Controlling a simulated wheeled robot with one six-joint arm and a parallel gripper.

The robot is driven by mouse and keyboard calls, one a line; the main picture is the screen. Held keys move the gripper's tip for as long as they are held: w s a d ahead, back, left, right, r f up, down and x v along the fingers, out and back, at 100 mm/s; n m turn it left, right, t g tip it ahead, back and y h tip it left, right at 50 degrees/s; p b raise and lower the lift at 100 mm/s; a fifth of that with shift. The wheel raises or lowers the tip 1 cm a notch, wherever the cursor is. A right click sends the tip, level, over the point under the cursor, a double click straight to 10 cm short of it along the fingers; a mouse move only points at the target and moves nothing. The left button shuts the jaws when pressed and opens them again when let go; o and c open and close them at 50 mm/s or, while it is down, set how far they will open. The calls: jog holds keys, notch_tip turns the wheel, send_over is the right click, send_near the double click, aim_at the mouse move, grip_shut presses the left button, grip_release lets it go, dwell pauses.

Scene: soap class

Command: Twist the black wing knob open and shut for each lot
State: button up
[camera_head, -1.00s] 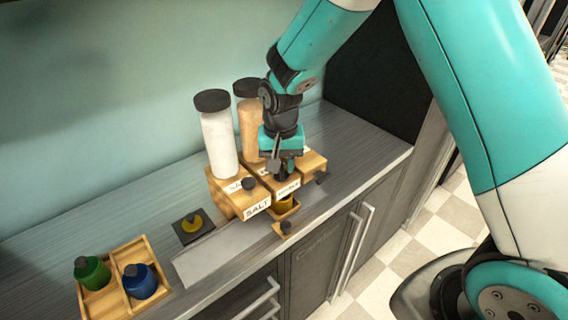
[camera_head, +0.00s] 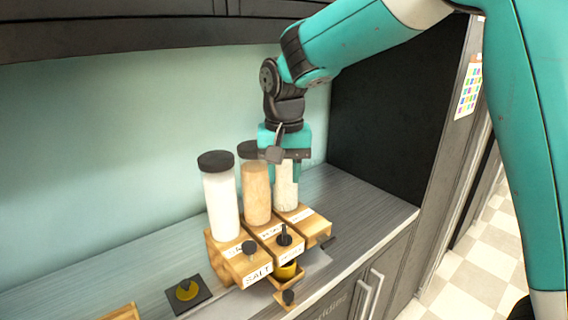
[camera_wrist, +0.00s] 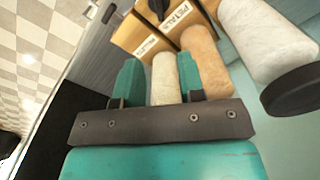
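Three wooden dispensers stand side by side on the counter, each under a jar and each with a black knob. The left one, with a SALT label, has a knob (camera_head: 250,248). The middle one has an upright black wing knob (camera_head: 284,236). The right one has a knob (camera_head: 326,241). My gripper (camera_head: 290,178) is raised above the dispensers, in front of the right jar (camera_head: 287,190), apart from every knob. In the wrist view my gripper (camera_wrist: 160,70) is open with nothing held; the jar between its fingers is beyond them.
A white-filled jar (camera_head: 221,200) and a tan-filled jar (camera_head: 256,192) stand close to my gripper. A dark pad (camera_head: 178,303) with a yellow piece lies at front left. A wooden tray edge (camera_head: 122,312) shows at the bottom. An upper cabinet (camera_head: 150,30) overhangs the wall.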

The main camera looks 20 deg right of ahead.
jog(key=shift+r, duration=1.65)
